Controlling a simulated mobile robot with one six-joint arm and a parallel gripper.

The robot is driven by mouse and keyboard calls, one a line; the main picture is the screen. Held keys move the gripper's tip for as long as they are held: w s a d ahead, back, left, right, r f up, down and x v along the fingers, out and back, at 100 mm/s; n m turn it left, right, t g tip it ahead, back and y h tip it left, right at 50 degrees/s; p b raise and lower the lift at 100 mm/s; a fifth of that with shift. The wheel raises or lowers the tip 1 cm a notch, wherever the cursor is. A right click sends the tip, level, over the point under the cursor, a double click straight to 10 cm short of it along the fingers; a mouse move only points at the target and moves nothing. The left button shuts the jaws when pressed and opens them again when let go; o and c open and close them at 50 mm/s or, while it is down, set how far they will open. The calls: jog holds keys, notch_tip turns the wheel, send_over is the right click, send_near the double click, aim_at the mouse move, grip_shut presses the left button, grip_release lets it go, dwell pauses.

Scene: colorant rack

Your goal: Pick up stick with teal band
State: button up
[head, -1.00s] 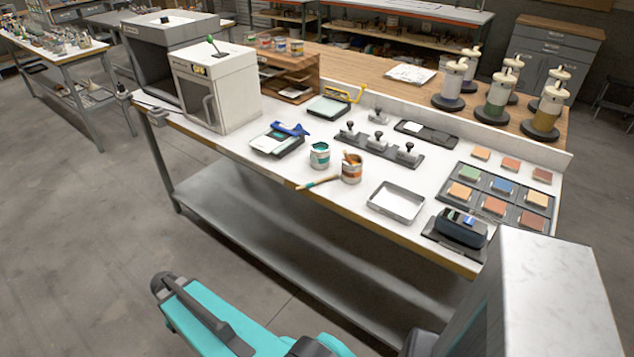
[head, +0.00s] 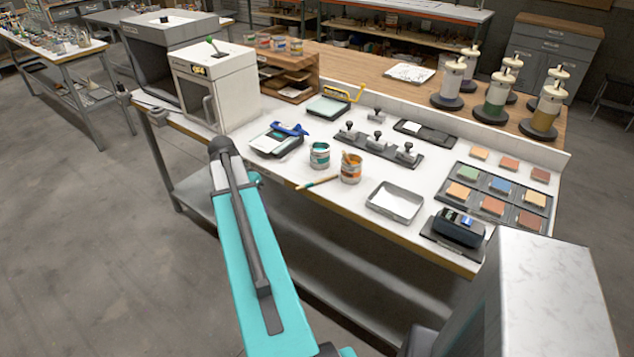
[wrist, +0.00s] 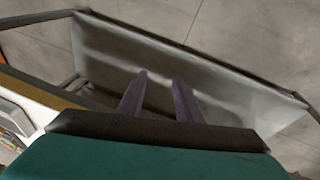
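A wooden stick with a teal part (head: 317,183) lies near the front edge of the white worktable in the head view, its end sticking out toward the edge. It lies in front of a can with a teal label (head: 319,155) and a can with orange paint (head: 351,168). Another stick stands tilted in the orange can. My gripper (wrist: 160,77) shows in the wrist view with its two fingers apart and nothing between them. It points down toward the lower shelf and floor. The stick is not seen in the wrist view.
The worktable (head: 290,195) holds a black device with a blue tool (head: 278,140), a white tray (head: 395,201), knobbed stamps (head: 378,147) and a colour-chip rack (head: 498,195). A metal lower shelf (wrist: 220,80) runs under the table. A light booth (head: 215,85) stands at left.

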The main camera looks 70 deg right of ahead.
jog(key=s+d+r+m, duration=0.3)
jog(key=s+d+r, duration=0.3)
jog(key=r, duration=0.3)
jog(key=s+d+r+m+h, duration=0.1)
jog(key=s+d+r+m, duration=0.3)
jog(key=s+d+r, duration=0.3)
notch_tip(320, 180, up, 3)
jog(key=shift+s+d+f, duration=0.1)
jog(key=shift+s+d, duration=0.2)
jog(key=shift+s, duration=0.5)
jog(key=shift+g+p, duration=0.3)
jog(key=p, duration=0.2)
send_near(330, 176)
jog(key=shift+s+d+f, duration=0.1)
jog(key=shift+s+f, duration=0.15)
jog(key=shift+f, duration=0.25)
jog(key=shift+s+f, duration=0.3)
jog(key=shift+f, duration=0.2)
jog(key=shift+p+x, duration=1.1)
jog(key=shift+x, duration=0.2)
jog(key=shift+p+x, duration=0.35)
jog(key=shift+x, duration=0.95)
